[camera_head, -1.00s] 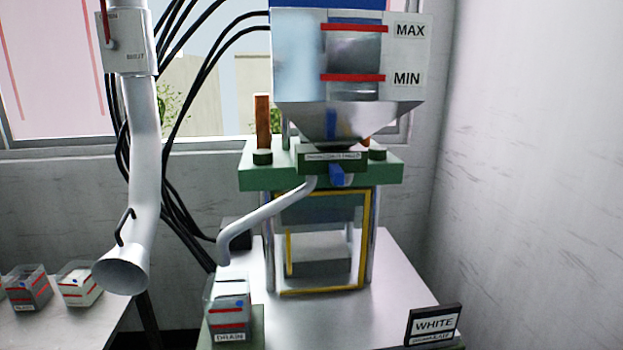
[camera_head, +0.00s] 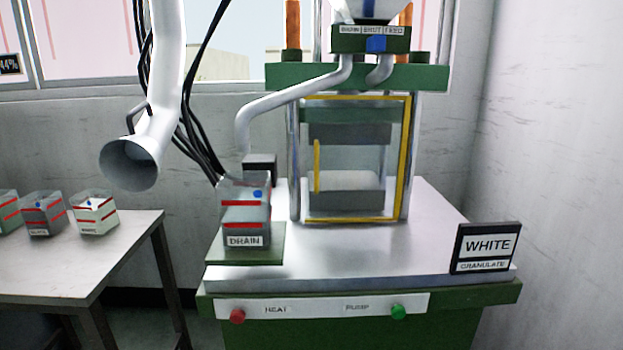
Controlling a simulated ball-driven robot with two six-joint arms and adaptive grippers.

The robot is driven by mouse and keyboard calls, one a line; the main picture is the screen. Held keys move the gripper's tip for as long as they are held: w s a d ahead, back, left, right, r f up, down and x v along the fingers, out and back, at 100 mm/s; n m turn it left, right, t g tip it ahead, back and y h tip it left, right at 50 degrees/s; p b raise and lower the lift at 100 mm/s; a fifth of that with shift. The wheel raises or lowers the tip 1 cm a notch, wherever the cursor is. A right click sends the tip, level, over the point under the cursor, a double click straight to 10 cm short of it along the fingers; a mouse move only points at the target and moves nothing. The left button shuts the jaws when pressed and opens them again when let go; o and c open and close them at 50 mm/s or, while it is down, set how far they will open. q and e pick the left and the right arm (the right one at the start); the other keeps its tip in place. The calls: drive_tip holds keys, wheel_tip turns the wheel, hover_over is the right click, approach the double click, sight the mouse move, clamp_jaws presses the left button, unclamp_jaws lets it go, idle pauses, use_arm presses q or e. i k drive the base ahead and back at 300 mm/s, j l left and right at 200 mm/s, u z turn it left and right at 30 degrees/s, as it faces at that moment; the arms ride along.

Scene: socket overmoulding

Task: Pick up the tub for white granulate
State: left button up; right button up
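A tub with white contents (camera_head: 95,213) stands upright on the side table at the left. It has clear walls, red lines, a blue dot and a front label too small to read. A tub with dark grey contents (camera_head: 43,216) stands to its left, and another tub (camera_head: 6,212) is cut off by the picture's left edge. A sign reading WHITE GRANULATE (camera_head: 487,248) stands on the right of the machine's bench. Neither of my grippers is in view.
The white side table (camera_head: 75,262) is clear in front of the tubs. A suction pipe (camera_head: 133,165) hangs above and right of them. A tub labelled DRAIN (camera_head: 245,215) stands under the machine's spout (camera_head: 243,140). HEAT and PUMP buttons line the bench front.

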sight(95, 212)
drive_tip(key=j, duration=1)
drive_tip(key=i+j, duration=0.15)
drive_tip(key=j, duration=1.85)
drive_tip(key=i+j, duration=0.15)
drive_tip(key=j, duration=0.85)
